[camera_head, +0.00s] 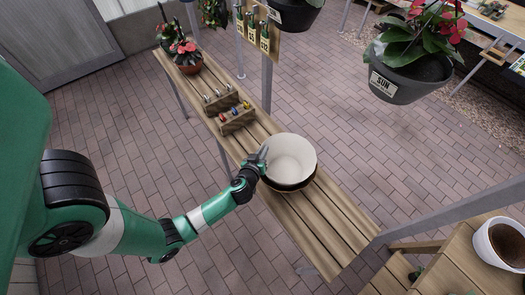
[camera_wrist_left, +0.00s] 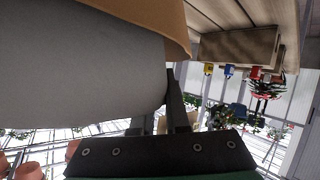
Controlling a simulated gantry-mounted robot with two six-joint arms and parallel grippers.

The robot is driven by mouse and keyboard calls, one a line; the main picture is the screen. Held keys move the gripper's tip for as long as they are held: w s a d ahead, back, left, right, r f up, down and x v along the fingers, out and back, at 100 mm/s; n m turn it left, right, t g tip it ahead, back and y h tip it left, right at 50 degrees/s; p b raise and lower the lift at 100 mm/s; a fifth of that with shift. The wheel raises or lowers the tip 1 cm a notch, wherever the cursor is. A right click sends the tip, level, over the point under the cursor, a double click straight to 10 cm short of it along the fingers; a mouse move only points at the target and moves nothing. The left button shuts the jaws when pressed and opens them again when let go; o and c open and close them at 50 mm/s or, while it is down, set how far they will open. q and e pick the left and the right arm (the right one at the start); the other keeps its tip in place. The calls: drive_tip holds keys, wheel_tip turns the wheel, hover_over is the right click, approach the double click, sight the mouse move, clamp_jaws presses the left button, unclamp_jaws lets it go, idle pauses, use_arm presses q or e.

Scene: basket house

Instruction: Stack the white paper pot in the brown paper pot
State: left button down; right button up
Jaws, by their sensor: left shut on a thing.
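The white paper pot (camera_head: 291,155) stands mouth up over the wooden bench in the head view. My left gripper (camera_head: 262,160) is shut on the left side of its wall. The white pot also fills the left of the left wrist view (camera_wrist_left: 80,75), beside the gripper's fingers (camera_wrist_left: 170,105). The brown paper pot (camera_wrist_left: 165,18) shows there with its rim overlapping the white pot, so the white pot appears partly inside it. In the head view only a dark sliver of the brown pot shows under the white one. My right gripper is out of view.
The slatted bench (camera_head: 335,232) is bare in front of the pots. A red-flowered plant (camera_head: 187,58) is at the bench's far end. A grey hanging pot (camera_head: 405,80) is at upper right.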

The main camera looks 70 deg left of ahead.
use_arm(q)
drive_tip(key=shift+f, duration=0.15)
drive_tip(key=c, duration=0.9)
unclamp_jaws()
drive_tip(key=shift+r, duration=0.3)
drive_tip(key=shift+s+d+r+p, duration=0.2)
drive_tip(key=shift+d+r+p, duration=0.15)
drive_tip(key=shift+r+p, duration=0.45)
drive_tip(key=p+v, duration=0.4)
drive_tip(key=v, duration=0.7)
drive_tip(key=shift+f+p, duration=0.25)
drive_tip(key=shift+p, duration=0.15)
drive_tip(key=shift+s, duration=0.1)
